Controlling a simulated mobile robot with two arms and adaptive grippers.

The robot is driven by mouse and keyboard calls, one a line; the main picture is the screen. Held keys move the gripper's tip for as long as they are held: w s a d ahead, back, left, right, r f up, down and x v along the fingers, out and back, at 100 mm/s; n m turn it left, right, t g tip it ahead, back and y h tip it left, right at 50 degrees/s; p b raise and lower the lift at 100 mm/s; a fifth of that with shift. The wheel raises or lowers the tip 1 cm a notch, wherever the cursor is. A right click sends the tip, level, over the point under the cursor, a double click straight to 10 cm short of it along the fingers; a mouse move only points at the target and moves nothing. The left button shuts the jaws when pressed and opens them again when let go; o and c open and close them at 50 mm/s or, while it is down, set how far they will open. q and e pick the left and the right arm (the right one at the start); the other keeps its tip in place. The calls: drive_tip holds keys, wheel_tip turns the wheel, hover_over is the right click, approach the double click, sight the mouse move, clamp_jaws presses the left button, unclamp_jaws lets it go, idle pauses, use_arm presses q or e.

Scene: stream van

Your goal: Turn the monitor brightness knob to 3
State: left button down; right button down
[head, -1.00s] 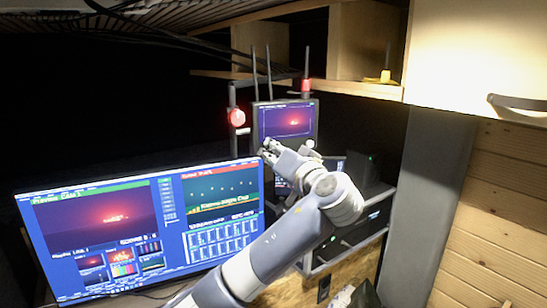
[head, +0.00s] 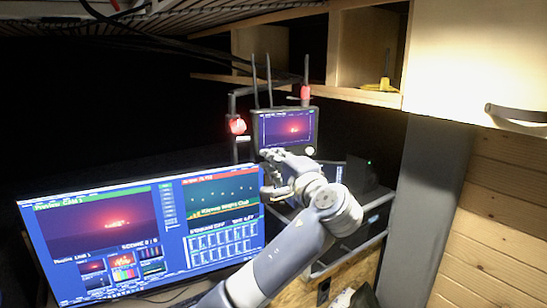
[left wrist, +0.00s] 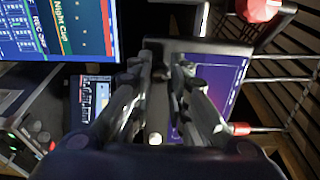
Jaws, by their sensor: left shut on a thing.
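The small monitor (head: 287,127) stands behind the large screen and shows a dark red picture. In the left wrist view the monitor (left wrist: 225,80) appears turned on its side. My left gripper (head: 266,157) is at the monitor's lower left corner. In the left wrist view its fingertips (left wrist: 161,62) are close together at the bezel, shut on the brightness knob, which the fingers hide. The knob's pointer and scale cannot be read. A pale round knob (head: 309,150) shows at the monitor's lower right corner, clear of my fingers. My right gripper is not in view.
The large screen (head: 140,235) stands close at the left of my arm. A red lamp (head: 237,126) and antennas rise beside and behind the small monitor. Dark rack equipment (head: 365,180) is at the right. A wooden shelf (head: 300,86) is above.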

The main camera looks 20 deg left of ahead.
use_arm(q)
drive_tip(key=m+p, duration=0.1)
drive_tip(key=m, duration=0.7)
drive_tip(key=shift+f, duration=0.15)
idle(0.6)
drive_tip(key=c, duration=1.5)
unclamp_jaws()
drive_tip(key=shift+d, duration=0.1)
drive_tip(key=v, duration=1.2)
drive_tip(key=shift+f, duration=0.1)
